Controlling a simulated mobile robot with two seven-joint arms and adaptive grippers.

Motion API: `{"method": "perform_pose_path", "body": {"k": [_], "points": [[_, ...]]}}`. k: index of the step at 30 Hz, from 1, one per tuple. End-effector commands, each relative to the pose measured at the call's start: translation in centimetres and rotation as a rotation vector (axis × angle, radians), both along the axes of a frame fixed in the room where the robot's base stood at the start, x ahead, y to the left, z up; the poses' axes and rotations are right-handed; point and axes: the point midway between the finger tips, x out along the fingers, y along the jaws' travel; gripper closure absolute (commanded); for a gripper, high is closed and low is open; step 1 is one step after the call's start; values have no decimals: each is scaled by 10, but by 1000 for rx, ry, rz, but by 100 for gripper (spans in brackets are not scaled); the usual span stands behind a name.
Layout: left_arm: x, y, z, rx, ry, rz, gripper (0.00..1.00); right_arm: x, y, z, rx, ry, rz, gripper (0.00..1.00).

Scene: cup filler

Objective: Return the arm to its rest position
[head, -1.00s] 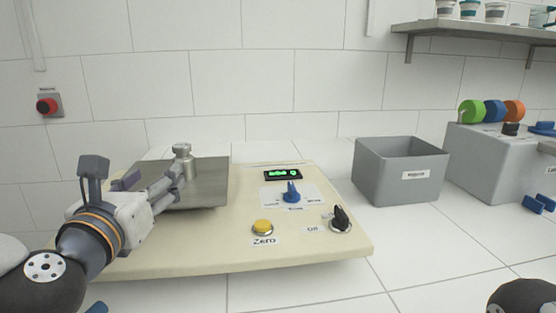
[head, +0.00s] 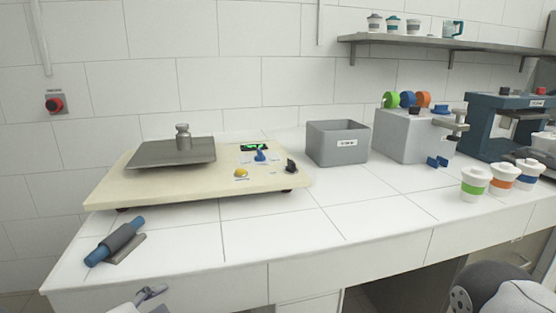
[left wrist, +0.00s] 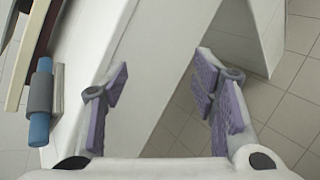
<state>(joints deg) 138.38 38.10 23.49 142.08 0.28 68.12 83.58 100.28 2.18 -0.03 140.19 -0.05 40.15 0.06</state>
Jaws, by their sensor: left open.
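My left gripper (left wrist: 160,95) is open and empty in the left wrist view, its purple-padded fingers apart over the counter's front edge and floor. In the head view only the tip of the left gripper (head: 150,293) shows at the bottom edge, in front of the counter. The scale (head: 110,185) is a cream base with a grey metal plate (head: 150,154). A metal weight (head: 183,137) stands upright on the plate. Part of my right arm shows at the bottom right; its gripper is out of view.
A blue-and-grey cylinder (head: 117,241) lies on a holder near the counter's front left. A grey bin (head: 325,150), a grey box (head: 395,140) and lidded cups (head: 474,185) stand to the right. The counter's front middle is clear.

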Motion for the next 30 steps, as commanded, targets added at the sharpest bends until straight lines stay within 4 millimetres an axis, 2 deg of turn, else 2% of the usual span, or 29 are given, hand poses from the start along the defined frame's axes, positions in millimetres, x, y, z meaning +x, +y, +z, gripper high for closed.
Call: {"method": "perform_pose_path", "body": {"k": [1, 2, 3, 5, 7, 9, 12, 15, 19, 30], "points": [[-25, -7, -33, 138, 87, -124, 47, 2, 0, 3, 0, -8, 0, 60], [-41, -10, -55, 225, 142, -213, 47, 3, 0, 5, 1, -11, 0, 60], [-67, -13, -83, 344, 214, -346, 47, 4, 0, 6, 0, -16, 0, 60], [-111, -14, -122, 510, 317, -571, 47, 6, 0, 9, 0, -23, 0, 60], [-169, -9, -160, 680, 424, -867, 47, 9, 0, 12, 1, -34, 0, 60], [-228, 0, -186, 807, 504, -1175, 47, 12, 0, 14, 0, -44, -1, 60], [-299, 17, -205, 907, 561, -1577, 47, 15, 0, 17, 0, -55, -2, 60], [-345, 31, -211, 937, 571, -1864, 47, 17, 0, 19, 0, -61, -2, 60], [-369, 39, -212, 937, 563, -2018, 47, 18, 0, 19, 0, -63, -1, 60], [-369, 39, -212, 937, 561, -2022, 47, 17, 0, 19, 0, -61, -2, 60]]}}
